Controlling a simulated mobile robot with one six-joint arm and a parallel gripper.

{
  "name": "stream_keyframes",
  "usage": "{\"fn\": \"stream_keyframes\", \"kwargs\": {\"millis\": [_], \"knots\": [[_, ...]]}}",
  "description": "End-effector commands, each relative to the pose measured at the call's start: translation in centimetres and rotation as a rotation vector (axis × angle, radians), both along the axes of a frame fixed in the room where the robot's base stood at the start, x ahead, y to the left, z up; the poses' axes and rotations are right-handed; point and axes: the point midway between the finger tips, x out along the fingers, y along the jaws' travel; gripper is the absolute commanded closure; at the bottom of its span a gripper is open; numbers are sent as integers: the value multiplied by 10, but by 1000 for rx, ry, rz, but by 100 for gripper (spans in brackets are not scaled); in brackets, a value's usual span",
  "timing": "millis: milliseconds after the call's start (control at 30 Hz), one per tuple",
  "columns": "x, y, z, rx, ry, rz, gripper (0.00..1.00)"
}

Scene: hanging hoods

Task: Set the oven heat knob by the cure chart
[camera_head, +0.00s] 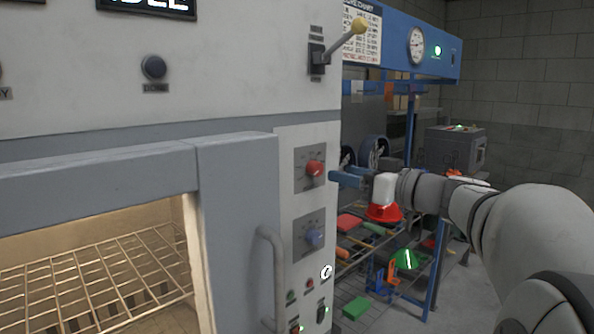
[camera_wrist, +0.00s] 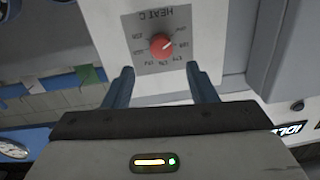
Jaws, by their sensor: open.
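The red heat knob (camera_head: 315,168) sits on a grey dial plate on the oven's front panel. In the wrist view the knob (camera_wrist: 162,45) appears below an upside-down "HEAT C" label, ringed by numbers too small to read surely. A pale mark shows on the knob, but its exact setting is unclear. My gripper (camera_head: 338,178) is just right of the knob. In the wrist view its blue fingers (camera_wrist: 160,75) are open and empty, apart from the knob. The cure chart (camera_head: 365,35) hangs behind the oven's right edge; its rows are unreadable and its top is cut off.
A blue knob (camera_head: 314,237) is below the red one. A door handle (camera_head: 270,275) stands out at lower left. The oven rack (camera_head: 90,280) shows in the open chamber. A shelf holds several coloured parts.

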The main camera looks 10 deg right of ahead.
Motion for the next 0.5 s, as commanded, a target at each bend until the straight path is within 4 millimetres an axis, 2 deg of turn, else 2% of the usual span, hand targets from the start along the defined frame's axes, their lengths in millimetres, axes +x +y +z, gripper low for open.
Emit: {"fn": "stream_keyframes", "kwargs": {"millis": [300, 500], "knots": [[39, 34, 1, 2, 6, 6, 48], [51, 43, 0, 1, 5, 4, 48]]}}
